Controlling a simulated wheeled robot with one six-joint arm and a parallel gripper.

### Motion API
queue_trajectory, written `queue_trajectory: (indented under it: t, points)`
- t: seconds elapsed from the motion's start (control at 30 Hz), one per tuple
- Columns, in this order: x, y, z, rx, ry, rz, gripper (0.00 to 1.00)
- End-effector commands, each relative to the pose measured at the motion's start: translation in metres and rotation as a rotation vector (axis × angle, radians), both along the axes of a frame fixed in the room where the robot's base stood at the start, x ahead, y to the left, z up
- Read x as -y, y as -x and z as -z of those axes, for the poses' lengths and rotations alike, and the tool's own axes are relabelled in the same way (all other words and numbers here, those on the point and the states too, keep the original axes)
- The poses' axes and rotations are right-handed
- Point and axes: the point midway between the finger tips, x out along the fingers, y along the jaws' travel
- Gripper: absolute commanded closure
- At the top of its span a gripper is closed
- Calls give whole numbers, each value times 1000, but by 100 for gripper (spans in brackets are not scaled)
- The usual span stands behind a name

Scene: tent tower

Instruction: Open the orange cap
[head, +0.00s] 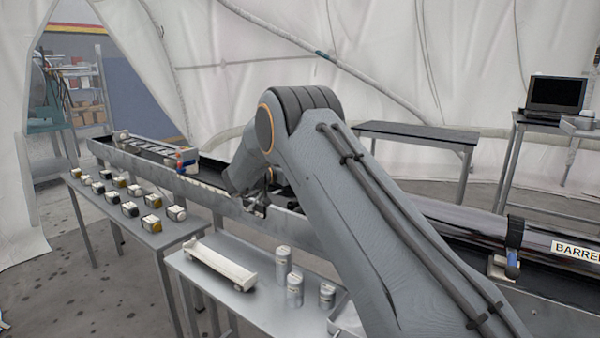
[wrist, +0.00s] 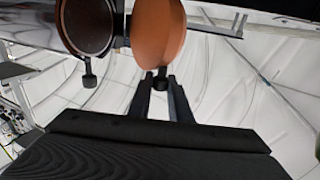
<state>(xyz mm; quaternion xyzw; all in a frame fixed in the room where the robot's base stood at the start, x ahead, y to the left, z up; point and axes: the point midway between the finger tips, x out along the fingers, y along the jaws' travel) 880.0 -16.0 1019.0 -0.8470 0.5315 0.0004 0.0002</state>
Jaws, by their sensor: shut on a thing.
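The orange cap (wrist: 158,35) is a round disc at the top of the wrist view, turned away from a round dark opening (wrist: 87,22) with an orange rim beside it. A dark hinge piece (wrist: 121,28) sits between the two. A small dark knob hangs at the cap's lower edge. My gripper (wrist: 160,82) is shut on this knob, one finger at each side. In the head view my gripper (head: 256,209) is at the near edge of the long trough, and my arm hides the cap there.
A long metal trough (head: 222,200) runs across the head view. A labelled barrel (head: 470,222) lies at its right. Tables in front hold several small blocks (head: 130,209), a white tray (head: 222,261) and 3 canisters (head: 294,288). A laptop (head: 557,94) stands at the back right.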

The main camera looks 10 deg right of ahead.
Motion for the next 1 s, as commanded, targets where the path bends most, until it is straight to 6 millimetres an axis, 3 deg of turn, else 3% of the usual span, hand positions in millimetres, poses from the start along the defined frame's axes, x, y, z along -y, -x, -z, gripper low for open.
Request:
queue_trajectory:
  t: [0.5, 0.53, 0.57, 0.87, 1.0]
  points:
    - [4, -2, -1, 0, 1, 19, 100]
    - [4, -2, -1, 0, 1, 19, 78]
    - [4, -2, -1, 0, 1, 19, 75]
    - [1, -1, -1, 0, 1, 17, 75]
    - [-11, 3, 0, 0, 1, 15, 75]
